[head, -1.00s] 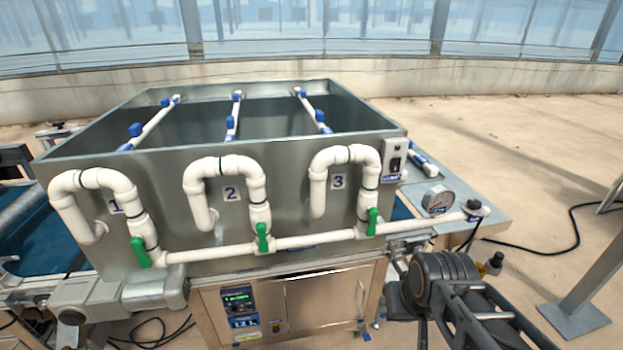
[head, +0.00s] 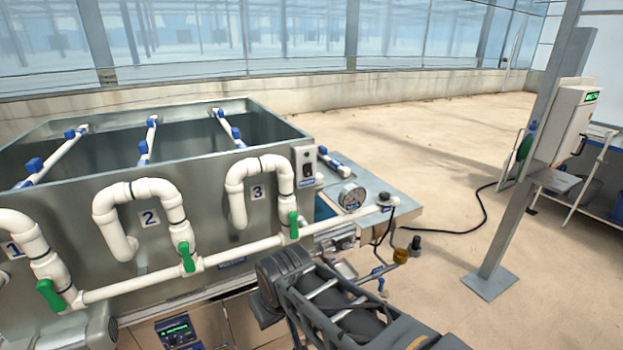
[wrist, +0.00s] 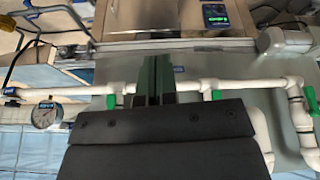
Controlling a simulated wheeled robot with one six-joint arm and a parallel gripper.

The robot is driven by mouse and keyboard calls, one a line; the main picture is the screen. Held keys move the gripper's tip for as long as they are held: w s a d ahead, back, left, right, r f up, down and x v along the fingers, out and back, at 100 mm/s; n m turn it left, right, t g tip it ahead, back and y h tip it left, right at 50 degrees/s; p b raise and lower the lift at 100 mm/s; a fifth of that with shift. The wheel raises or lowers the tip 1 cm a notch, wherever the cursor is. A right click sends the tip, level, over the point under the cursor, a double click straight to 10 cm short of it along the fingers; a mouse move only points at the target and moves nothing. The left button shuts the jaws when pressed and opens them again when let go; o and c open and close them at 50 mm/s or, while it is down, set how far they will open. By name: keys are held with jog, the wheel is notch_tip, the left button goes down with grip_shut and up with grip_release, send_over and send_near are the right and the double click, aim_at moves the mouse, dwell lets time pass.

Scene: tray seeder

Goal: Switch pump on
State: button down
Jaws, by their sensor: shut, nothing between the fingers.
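A small pale switch box (head: 305,166) with a dark rocker switch and a blue label sits on the right end of the metal tank's front wall, right of the number 3 plate. The label is too small to read, and I cannot tell the switch's position. My gripper (wrist: 155,64) shows in the wrist view as two dark green fingers close together, shut and empty. They are in front of the white pipe. In the head view my arm is low, below the tank's right end, and the fingers cannot be made out. I cannot find the switch box in the wrist view.
A white pipe (head: 240,252) with green valve handles (head: 187,257) runs along the tank (head: 205,222). A pressure gauge (head: 351,196) stands right of the switch box. A metal post (head: 515,190) and a white control box (head: 568,125) stand at right. The floor between is mostly clear.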

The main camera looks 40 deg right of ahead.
aim_at(308, 176)
jog(key=w+d+r+n+t, duration=0.3)
jog(key=d+r+n+t, duration=0.1)
jog(key=d, duration=0.3)
jog(key=w+d+r+n+t+h, duration=0.1)
jog(key=w+d+r+n+t, duration=0.3)
jog(key=d+n, duration=0.2)
jog(key=w+d+r+n+t+h, duration=0.1)
jog(key=w+d+r+n+t, duration=0.2)
jog(key=d, duration=0.7)
jog(key=shift+w+d+r+n+t, duration=0.2)
jog(key=shift+r+n+t, duration=0.7)
jog(key=shift+n, duration=0.7)
jog(key=shift+r, duration=0.15)
jog(key=w, duration=0.4)
jog(key=w+d+f+p, duration=0.1)
jog(key=w, duration=0.4)
jog(key=w+d, duration=0.1)
jog(key=w, duration=0.3)
jog(key=shift+w+f, duration=0.35)
jog(key=shift+w, duration=0.1)
